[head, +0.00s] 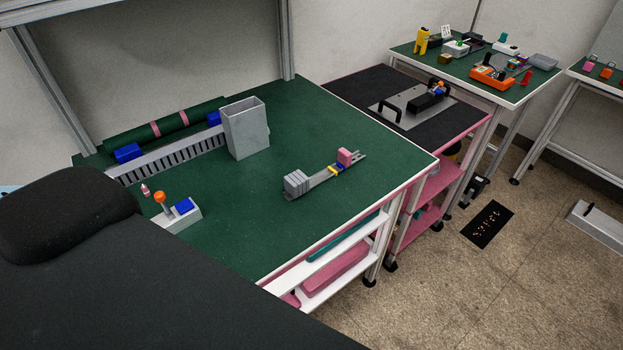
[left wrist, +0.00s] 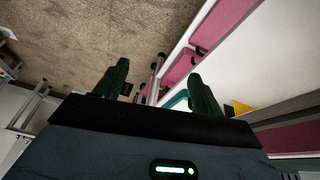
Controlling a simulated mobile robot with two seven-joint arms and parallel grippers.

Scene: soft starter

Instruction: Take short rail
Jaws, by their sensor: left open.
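A short grey rail (head: 322,179) lies on the green-topped table (head: 240,235), towards its right side. A ribbed grey block (head: 297,184) sits at its near left end. A pink block (head: 344,157) and small yellow and blue pieces sit towards its far right end. My left gripper (left wrist: 160,85) shows in the left wrist view with its two dark fingers apart and nothing between them. That view shows floor and shelving beyond the fingers, and I cannot make out the rail there. Neither gripper shows in the head view.
A tall grey open box (head: 246,130) stands behind the rail, beside a slotted grey duct (head: 170,158). A control box with an orange knob (head: 159,197) is at the left. The green surface around the rail is clear.

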